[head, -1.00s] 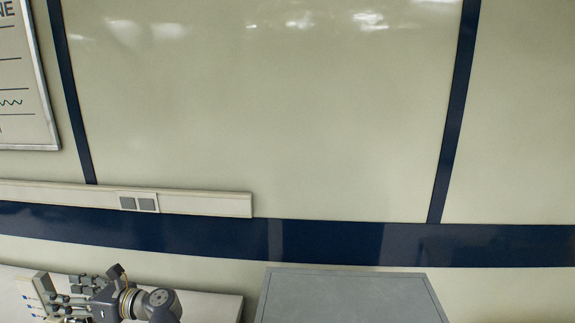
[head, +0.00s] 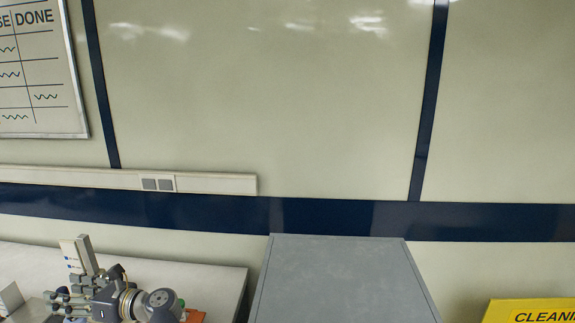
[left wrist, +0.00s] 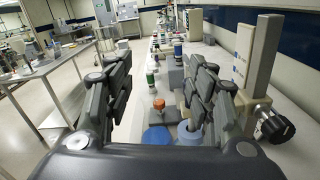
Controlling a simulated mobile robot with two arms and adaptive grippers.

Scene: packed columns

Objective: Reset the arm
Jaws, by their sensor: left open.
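My left gripper (head: 58,302) is at the lower left of the head view, over the white bench (head: 215,280), with its fingers pointing left. In the left wrist view, its two fingers (left wrist: 160,82) stand wide apart with nothing held between them. Beyond and below them, small labware stands on the bench, including a bottle with an orange cap (left wrist: 158,103) and a round blue item (left wrist: 157,134). My right gripper is in neither view.
A beige instrument with a black knob (left wrist: 274,125) stands close on the right of the left fingers. A grey cabinet (head: 340,280) stands right of the bench. A yellow sign (head: 530,312) is at the lower right. An aisle floor (left wrist: 30,110) shows left of the bench.

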